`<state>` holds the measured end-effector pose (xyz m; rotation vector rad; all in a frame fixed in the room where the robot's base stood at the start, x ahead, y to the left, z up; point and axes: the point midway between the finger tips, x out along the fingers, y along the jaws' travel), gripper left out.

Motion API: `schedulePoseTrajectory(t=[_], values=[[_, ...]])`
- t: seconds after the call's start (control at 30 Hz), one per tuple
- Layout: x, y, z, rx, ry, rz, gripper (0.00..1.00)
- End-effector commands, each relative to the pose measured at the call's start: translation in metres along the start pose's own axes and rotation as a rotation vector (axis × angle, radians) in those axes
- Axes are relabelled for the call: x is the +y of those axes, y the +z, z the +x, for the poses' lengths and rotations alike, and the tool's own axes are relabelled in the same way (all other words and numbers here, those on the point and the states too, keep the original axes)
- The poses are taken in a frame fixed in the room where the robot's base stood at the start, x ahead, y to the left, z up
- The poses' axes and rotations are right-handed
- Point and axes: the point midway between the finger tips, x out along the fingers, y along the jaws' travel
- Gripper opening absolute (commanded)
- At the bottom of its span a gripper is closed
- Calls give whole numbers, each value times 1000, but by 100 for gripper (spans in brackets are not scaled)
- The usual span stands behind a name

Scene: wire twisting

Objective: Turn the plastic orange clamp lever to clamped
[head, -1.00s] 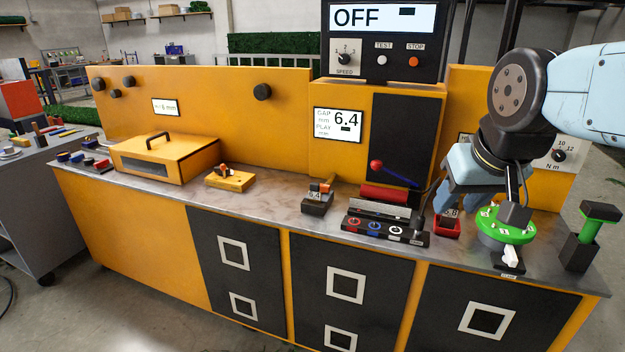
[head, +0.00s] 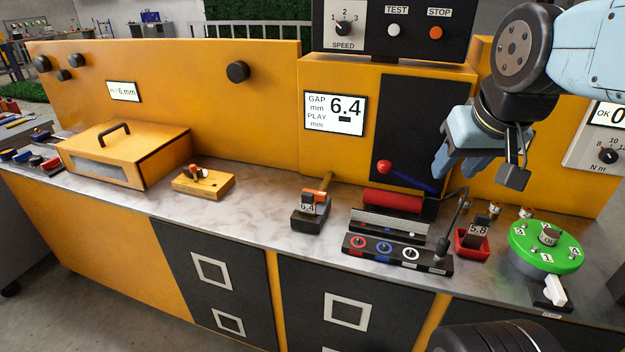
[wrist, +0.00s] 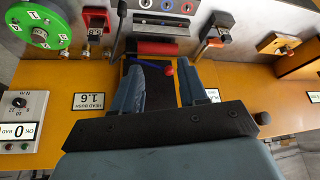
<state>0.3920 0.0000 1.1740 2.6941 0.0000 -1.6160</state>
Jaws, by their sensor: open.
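A small yellow block (head: 204,184) on the left of the bench carries an orange and dark fitting (head: 197,172). A dark block marked 6.4 (head: 309,212) carries an orange piece with a tan handle (head: 324,183). I cannot tell which of these, if either, is the clamp lever. A white lever (head: 554,290) sits on a dark base before the green disc (head: 545,247), at the bench's front edge. My gripper (head: 456,172) is open and empty, raised above the bench left of the green disc. Its spread fingers show in the wrist view (wrist: 160,72).
A red-knobbed lever (head: 384,167) and red roller (head: 393,200) stand near my gripper. A red tray marked 5.8 (head: 473,240) lies between roller and disc. A yellow lidded box (head: 125,155) is at left. Bare bench lies between the yellow block and the 6.4 block.

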Motion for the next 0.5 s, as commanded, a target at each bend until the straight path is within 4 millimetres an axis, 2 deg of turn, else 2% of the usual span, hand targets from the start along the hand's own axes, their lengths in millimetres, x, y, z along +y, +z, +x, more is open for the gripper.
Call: schedulePoseTrajectory(t=[0.23, 0.33, 0.5], values=[[0, 0, 0, 0, 0, 0, 43], [0, -1, 0, -1, 0, -3, 48], [-5, -16, 4, -25, 8, -53, 48]])
